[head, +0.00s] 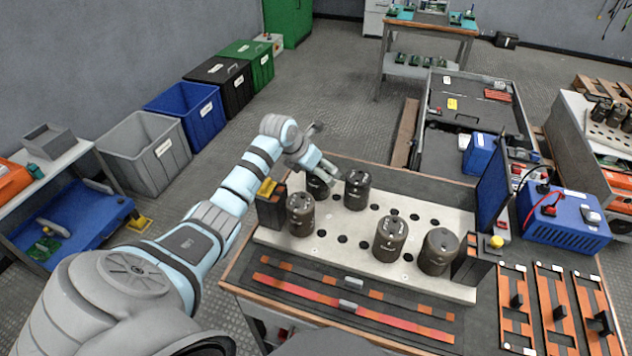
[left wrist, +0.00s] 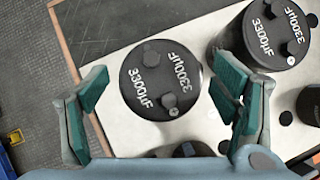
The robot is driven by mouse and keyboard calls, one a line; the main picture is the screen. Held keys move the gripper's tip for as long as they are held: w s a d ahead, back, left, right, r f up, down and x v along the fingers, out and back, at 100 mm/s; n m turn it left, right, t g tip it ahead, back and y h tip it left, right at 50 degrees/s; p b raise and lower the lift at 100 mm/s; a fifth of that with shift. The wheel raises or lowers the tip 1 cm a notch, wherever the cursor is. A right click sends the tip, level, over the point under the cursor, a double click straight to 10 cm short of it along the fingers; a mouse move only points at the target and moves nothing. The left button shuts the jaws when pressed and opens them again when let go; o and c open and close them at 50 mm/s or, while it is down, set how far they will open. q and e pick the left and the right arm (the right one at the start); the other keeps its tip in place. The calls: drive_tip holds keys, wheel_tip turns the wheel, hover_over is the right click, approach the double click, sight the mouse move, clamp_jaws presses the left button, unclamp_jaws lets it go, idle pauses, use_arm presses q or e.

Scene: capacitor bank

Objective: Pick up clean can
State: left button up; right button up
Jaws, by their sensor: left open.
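Several dark cylindrical capacitor cans stand upright on a pale perforated plate (head: 330,241) on the bench. My left gripper (head: 340,172) is open above the far-left can (head: 318,186), which it partly hides. In the left wrist view, a can (left wrist: 160,80) marked 3300µF sits between the open fingers, with gaps on both sides. A second can (head: 357,190) stands close to its right and also shows in the left wrist view (left wrist: 262,38). Other cans are at front left (head: 300,215), centre right (head: 390,239) and right (head: 438,252). I cannot tell which is clean. My right gripper is out of view.
A dark monitor (head: 493,203) stands at the plate's right end. A blue power unit (head: 562,218) is farther right. Red and orange strips (head: 340,300) lie along the bench front. Several bins, including a blue one (head: 188,113), stand on the floor at left.

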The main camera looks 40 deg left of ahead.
use_arm(q)
drive_tip(key=c, duration=1.7)
drive_tip(key=shift+c, duration=0.2)
drive_tip(key=shift+w+r, duration=0.1)
wheel_tip(320, 180, up, 20)
drive_tip(key=p, duration=0.3)
